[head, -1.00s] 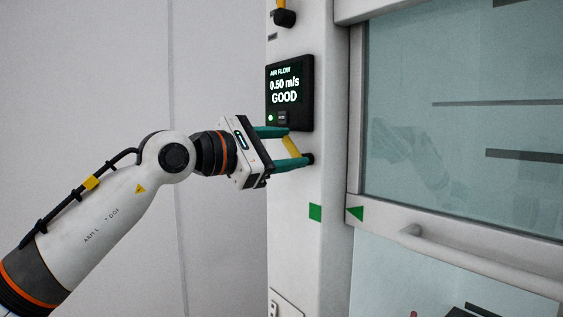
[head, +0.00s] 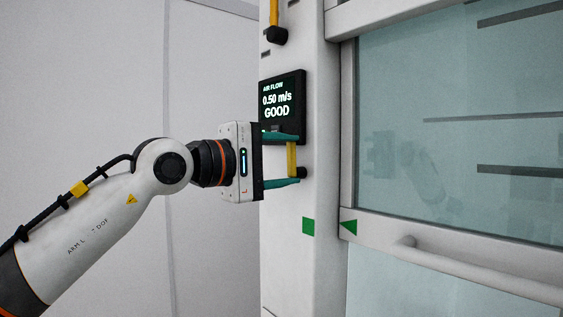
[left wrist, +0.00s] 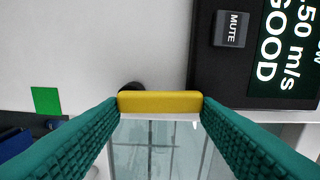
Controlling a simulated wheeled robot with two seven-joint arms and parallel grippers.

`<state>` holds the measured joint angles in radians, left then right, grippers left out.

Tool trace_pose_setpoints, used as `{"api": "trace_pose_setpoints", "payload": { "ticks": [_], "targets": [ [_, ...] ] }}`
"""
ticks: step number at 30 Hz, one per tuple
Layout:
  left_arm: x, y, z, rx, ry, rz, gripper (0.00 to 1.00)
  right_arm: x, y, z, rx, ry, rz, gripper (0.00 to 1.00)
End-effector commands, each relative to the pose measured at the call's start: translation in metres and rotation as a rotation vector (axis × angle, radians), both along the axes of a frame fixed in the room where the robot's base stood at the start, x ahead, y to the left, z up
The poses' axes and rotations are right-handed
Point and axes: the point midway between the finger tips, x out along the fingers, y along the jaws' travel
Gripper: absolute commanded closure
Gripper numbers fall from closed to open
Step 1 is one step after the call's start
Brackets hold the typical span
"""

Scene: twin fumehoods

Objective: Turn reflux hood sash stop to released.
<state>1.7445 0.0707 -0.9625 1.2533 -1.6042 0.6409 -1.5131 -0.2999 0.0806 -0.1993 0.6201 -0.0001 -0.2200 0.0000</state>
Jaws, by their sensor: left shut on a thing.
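The sash stop is a yellow lever (head: 291,158) on a black hub (head: 300,173), on the white post left of the hood's sash. In the head view the lever stands upright, rising from the hub. My left gripper (head: 296,159) is shut on it, with one teal finger at its upper end and the other at its lower end. In the left wrist view the yellow lever (left wrist: 160,102) spans between both fingertips, and the black hub (left wrist: 131,87) shows partly behind it. My right gripper is not in view.
An air flow display (head: 283,98) reading 0.50 m/s GOOD is just above the lever, close to the upper finger. Another yellow lever (head: 274,12) is higher on the post. The glass sash (head: 440,130) with its handle (head: 470,268) is at right. Green markers (head: 308,226) sit below.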

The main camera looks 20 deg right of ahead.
Motion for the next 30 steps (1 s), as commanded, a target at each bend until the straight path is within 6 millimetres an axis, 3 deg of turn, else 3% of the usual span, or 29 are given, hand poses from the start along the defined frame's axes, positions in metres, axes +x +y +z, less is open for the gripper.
{"api": "trace_pose_setpoints", "payload": {
  "ticks": [20, 21, 24, 30],
  "targets": [
    [-0.0016, -0.0009, -0.0013, 0.024, -0.061, 0.000, 0.66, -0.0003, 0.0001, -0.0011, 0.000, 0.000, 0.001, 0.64],
    [-0.0016, -0.0009, -0.0013, 0.024, -0.061, 0.000, 0.40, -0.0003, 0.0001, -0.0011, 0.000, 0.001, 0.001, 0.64],
    [-0.0016, -0.0009, -0.0013, 0.024, -0.060, 0.000, 0.24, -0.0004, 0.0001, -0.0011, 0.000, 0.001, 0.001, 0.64],
    [-0.0015, -0.0008, -0.0010, 0.022, -0.058, 0.000, 0.22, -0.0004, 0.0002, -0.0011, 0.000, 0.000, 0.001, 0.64]
  ]
}}
